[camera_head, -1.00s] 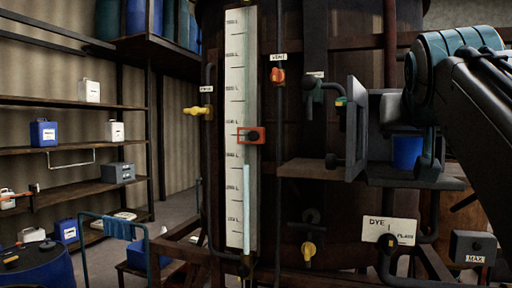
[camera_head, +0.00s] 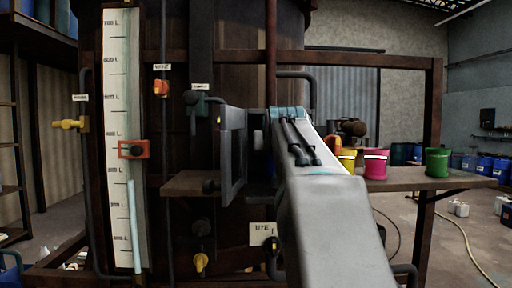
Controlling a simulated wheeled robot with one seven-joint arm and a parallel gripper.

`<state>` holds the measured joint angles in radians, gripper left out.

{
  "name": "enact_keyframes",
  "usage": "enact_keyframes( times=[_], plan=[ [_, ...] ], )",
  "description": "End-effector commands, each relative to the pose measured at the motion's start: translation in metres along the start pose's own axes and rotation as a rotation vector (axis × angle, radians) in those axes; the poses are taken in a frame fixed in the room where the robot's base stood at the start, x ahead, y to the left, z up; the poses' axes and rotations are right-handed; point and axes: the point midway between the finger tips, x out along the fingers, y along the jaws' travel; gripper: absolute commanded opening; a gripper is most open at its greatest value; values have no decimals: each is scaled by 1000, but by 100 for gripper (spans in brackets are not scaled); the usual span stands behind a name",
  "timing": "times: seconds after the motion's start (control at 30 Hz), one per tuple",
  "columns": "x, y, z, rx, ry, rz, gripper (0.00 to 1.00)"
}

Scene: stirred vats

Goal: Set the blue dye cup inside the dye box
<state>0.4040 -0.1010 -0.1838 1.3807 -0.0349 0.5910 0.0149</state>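The grey dye box (camera_head: 260,187) stands on a small shelf in front of the dark vat, with its door (camera_head: 233,155) swung open at the left side. My arm crosses in front of the box and hides most of its inside. I do not see the blue dye cup in the current view; it may be behind my arm. My gripper is not visible, as the arm's links block the place where it would show. A white label reading DYE (camera_head: 262,233) hangs below the box.
A yellow cup (camera_head: 347,162), a pink cup (camera_head: 376,165) and a green cup (camera_head: 437,163) stand on a wooden bench (camera_head: 408,181) at right. Valves and a level gauge (camera_head: 120,140) line the vat's left. Open floor shows at far right.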

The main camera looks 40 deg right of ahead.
Motion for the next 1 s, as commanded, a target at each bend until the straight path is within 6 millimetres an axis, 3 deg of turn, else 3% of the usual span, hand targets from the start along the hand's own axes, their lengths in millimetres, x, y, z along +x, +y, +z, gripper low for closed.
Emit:
enact_keyframes(
  times=[0.47,0.5,0.53,0.93,1.0],
  plan=[
    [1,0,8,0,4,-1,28],
    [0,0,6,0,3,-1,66],
    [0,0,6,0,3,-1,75],
    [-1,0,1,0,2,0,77],
    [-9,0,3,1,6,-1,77]
  ],
)
